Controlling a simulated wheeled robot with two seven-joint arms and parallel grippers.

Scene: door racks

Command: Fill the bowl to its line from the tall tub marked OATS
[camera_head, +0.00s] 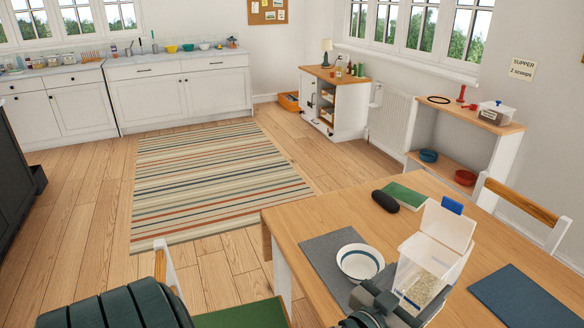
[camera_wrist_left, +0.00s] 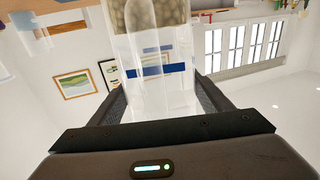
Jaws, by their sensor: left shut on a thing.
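A white bowl (camera_head: 360,262) with a blue line around its inside stands on a grey placemat (camera_head: 322,258); I see no oats in it. A tall clear tub (camera_head: 408,258) with a raised lid and blue clasp is just right of the bowl, with pale flakes in its lower part. No OATS marking is readable. My left gripper (camera_head: 376,302) is at the tub's near side. In the left wrist view its fingers (camera_wrist_left: 160,105) close around the clear tub (camera_wrist_left: 180,50), which has a blue band. My right gripper is not in view.
A blue placemat (camera_head: 520,297) lies at right. Chairs stand at the table's sides. A wall sign (camera_head: 522,69) reads "SUPPER 2 scoops".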

